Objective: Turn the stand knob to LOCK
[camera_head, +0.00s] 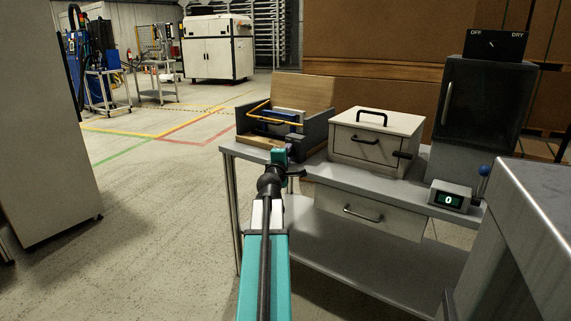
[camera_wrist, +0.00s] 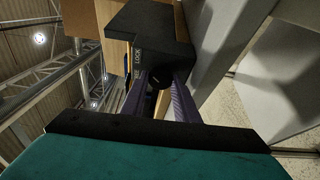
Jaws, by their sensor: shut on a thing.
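The stand (camera_head: 314,133) sits at the left end of the grey bench, with grey side walls, a wooden back board and a blue part with a yellow handle inside. In the wrist view its dark block (camera_wrist: 150,35) fills the top middle and carries a "LOCK" label (camera_wrist: 137,62). The small black knob (camera_wrist: 158,76) shows between the two purple fingers of my gripper (camera_wrist: 161,84). My gripper is shut on the knob; in the head view it (camera_head: 289,153) is at the stand's front corner. The knob's pointer is hidden, so its setting cannot be told.
Right of the stand, a white box (camera_head: 372,140) with black handles stands on the bench (camera_head: 330,176). Further right are a small display reading 0 (camera_head: 449,198), a blue-knobbed lever (camera_head: 483,178) and a dark cabinet (camera_head: 480,105). Open floor lies to the left.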

